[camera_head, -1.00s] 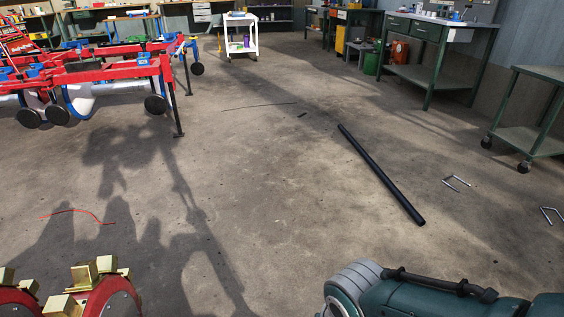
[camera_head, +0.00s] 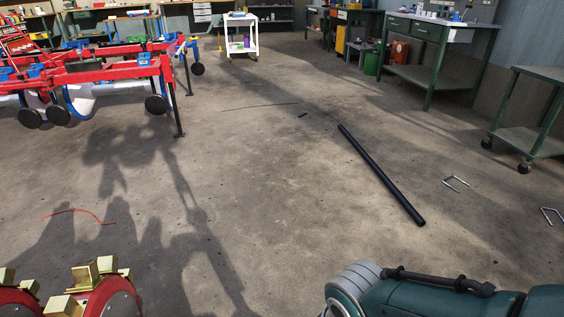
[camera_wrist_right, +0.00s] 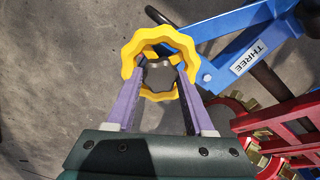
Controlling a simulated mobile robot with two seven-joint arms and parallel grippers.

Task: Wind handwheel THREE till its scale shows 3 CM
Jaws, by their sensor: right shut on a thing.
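The yellow handwheel (camera_wrist_right: 184,44) with a lobed rim is in the right wrist view, at upper middle. A blue beam (camera_wrist_right: 225,66) beside it on the right carries a white label reading THREE (camera_wrist_right: 249,57). My right gripper (camera_wrist_right: 160,76) is shut on the handwheel, its two purple fingers reaching up to the rim from below. A dark grey hub shows inside the ring. I cannot make out a scale or its reading in either view. The handwheel and both grippers are outside the head view; my left gripper shows nowhere.
Red machine parts with brass blocks stand at the head view's lower left (camera_head: 97,272) and the wrist view's right (camera_wrist_right: 275,122). A red frame with wheels (camera_head: 95,75) stands further back. A black pipe (camera_head: 380,173) lies on the otherwise mostly clear floor.

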